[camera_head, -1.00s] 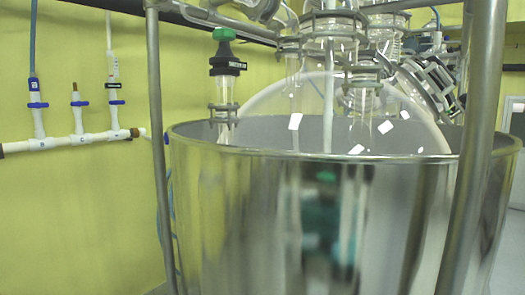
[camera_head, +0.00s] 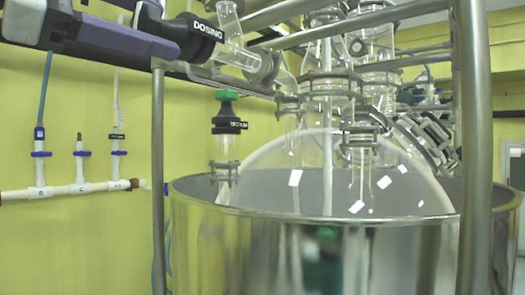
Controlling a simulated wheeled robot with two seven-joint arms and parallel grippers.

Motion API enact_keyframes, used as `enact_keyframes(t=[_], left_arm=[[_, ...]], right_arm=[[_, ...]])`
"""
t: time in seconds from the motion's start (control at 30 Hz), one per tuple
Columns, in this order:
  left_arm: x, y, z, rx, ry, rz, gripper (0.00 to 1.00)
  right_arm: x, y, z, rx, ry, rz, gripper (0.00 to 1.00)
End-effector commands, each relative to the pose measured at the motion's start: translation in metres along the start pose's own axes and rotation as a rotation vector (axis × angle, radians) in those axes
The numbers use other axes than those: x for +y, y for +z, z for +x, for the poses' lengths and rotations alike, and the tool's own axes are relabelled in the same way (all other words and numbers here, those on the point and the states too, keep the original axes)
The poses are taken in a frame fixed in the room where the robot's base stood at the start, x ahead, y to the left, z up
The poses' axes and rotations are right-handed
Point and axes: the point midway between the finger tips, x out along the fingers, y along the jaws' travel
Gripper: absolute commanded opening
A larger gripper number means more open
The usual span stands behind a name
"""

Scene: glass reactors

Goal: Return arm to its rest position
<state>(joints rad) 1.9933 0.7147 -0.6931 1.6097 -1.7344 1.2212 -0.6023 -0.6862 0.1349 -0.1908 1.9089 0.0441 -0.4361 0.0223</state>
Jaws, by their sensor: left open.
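My left arm comes in at the upper left in the head view, with a pale grey link and a dark purple-grey gripper (camera_head: 158,28). The gripper is open. It is close beside the black cap of the dosing valve (camera_head: 200,36), which is lettered and sits on a clear glass side tube. I cannot tell whether a finger touches the cap. The far finger is partly cut off by the top edge. My right gripper is out of view.
A large glass reactor vessel (camera_head: 262,165) sits in a shiny metal tub (camera_head: 230,250) with upright metal posts (camera_head: 474,130) around it. A green-capped black valve (camera_head: 227,122) stands at left. White pipes with blue valves (camera_head: 75,188) run along the yellow wall.

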Motion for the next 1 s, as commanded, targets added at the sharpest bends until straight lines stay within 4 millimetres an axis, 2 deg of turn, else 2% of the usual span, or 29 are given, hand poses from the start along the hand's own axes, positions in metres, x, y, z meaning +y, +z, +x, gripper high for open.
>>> enact_keyframes(t=[1.0], left_arm=[[-0.0023, 0.0006, -0.0031, -0.001, 0.000, -1.170, 0.57]], right_arm=[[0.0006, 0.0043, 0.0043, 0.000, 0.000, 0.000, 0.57]])
